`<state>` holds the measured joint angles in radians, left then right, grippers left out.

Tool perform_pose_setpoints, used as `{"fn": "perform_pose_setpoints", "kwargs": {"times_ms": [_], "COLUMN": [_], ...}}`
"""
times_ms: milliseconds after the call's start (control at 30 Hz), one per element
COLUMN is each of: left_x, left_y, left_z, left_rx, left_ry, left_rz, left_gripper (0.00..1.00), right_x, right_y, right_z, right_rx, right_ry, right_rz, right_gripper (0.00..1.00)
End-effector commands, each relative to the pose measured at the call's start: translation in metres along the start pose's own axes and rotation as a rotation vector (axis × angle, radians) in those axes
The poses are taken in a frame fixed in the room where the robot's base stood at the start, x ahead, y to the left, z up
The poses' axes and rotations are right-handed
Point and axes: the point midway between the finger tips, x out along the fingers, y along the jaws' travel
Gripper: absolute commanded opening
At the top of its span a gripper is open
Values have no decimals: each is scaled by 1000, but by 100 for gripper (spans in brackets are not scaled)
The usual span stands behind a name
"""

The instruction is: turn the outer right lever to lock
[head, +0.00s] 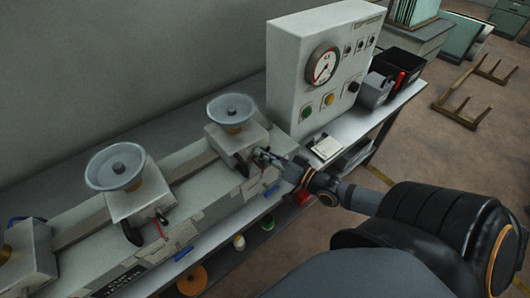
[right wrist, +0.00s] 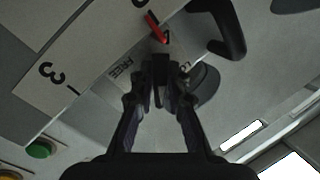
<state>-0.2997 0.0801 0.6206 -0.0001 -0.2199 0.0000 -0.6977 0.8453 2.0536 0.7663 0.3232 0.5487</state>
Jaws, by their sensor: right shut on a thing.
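My right gripper (head: 264,155) reaches in from the right to the rightmost unit of the long grey frame (head: 190,215). In the right wrist view, its fingers (right wrist: 160,75) are closed on a small dark piece, which looks like the lever's end and is mostly hidden by the fingertips. A red pointer (right wrist: 155,28) lies just beyond the fingertips. A "FREE" label (right wrist: 120,68) shows left of the fingers; a label to their right is partly covered. A curved black handle (right wrist: 228,30) stands beyond, also seen in the head view (head: 240,164). My left gripper is not in view.
Grey dishes (head: 230,112) sit on the frame's units, another one nearer (head: 115,167). A white control box (head: 318,70) with a gauge and buttons stands behind.

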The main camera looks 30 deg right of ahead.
Motion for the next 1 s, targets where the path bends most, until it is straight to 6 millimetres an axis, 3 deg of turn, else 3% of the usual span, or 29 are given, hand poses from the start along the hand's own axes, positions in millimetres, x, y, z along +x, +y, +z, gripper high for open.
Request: {"fn": "perform_pose_setpoints", "kwargs": {"times_ms": [500,1000], "left_x": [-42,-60], "left_y": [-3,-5], "left_z": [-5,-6], "left_rx": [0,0], "left_ry": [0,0], "left_rz": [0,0], "left_gripper": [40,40], "right_x": [0,1], "right_y": [-4,-4], "right_z": [-3,0], "right_rx": [-385,-633], "right_ry": [-78,-128], "right_rz": [72,114], "right_gripper": [0,0]}}
